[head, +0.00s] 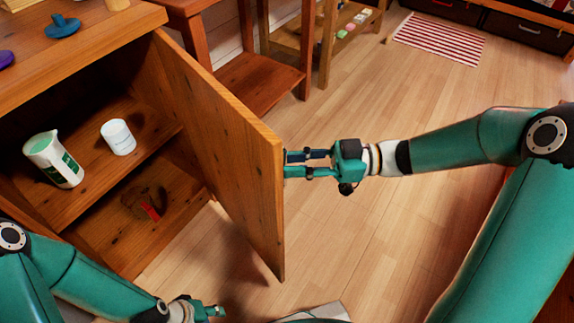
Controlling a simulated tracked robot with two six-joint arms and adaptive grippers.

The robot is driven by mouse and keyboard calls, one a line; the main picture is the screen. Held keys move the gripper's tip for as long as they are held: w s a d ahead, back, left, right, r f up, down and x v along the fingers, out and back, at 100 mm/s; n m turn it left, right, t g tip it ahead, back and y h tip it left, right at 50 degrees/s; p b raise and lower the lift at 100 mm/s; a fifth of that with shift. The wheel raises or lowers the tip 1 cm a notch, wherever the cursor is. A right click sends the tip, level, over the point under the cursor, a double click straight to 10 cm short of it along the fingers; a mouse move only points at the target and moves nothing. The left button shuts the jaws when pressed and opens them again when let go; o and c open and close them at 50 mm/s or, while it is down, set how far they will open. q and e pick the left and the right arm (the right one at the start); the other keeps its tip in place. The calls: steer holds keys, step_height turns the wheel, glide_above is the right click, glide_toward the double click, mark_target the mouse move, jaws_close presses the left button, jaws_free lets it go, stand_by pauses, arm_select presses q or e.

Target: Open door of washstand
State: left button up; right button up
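The wooden washstand (113,48) stands at the left, and its door (222,140) is swung wide open. Its inside shows a shelf with a white and green jug (53,160) and a white cup (118,137). My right gripper (290,164) is at the door's outer edge, its fingers reaching to the far side of that edge or touching it. My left gripper (212,312) is low at the bottom edge, below the washstand, apart from the door and partly cut off.
A dark item with a red part (150,208) lies in the lower compartment. A blue object (62,26) sits on the washstand top. A wooden stand (255,80) is behind the door. A striped rug (440,38) lies farther back. The floor (400,225) is mostly clear.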

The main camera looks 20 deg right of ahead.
steer(key=shift+x, duration=1.5)
jaws_close()
